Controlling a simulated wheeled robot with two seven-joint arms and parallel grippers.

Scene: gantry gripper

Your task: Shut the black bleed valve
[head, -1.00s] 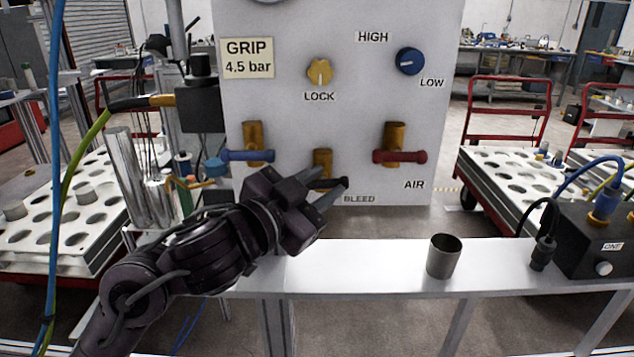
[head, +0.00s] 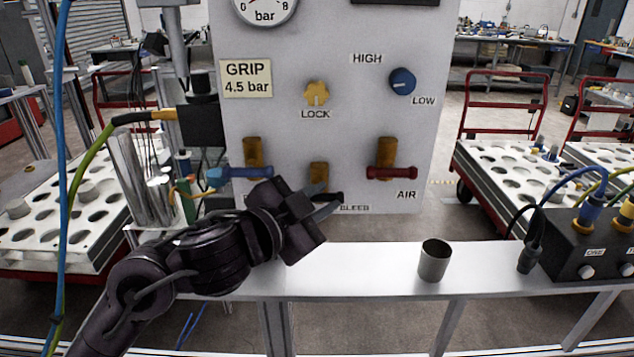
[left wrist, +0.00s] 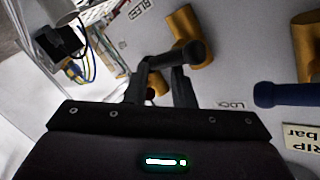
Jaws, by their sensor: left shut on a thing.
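The bleed valve's black handle (head: 334,197) shows at the bottom of the panel, below its brass body (head: 318,175) and above the BLEED label. It lies roughly level, its free end to the right. My left gripper (head: 322,208) is at this handle, partly covering it. In the left wrist view the black handle (left wrist: 188,53) runs across between the fingertips of my left gripper (left wrist: 160,75), which is shut on it; its round end shows near the brass body (left wrist: 185,24). My right gripper is not in view.
A blue-handled valve (head: 245,172) is close above my left gripper, and a red-handled AIR valve (head: 391,172) is to the right. The yellow LOCK knob (head: 316,93) and blue knob (head: 402,81) sit higher. A grey cup (head: 434,260) stands on the bench; the bench around it is clear.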

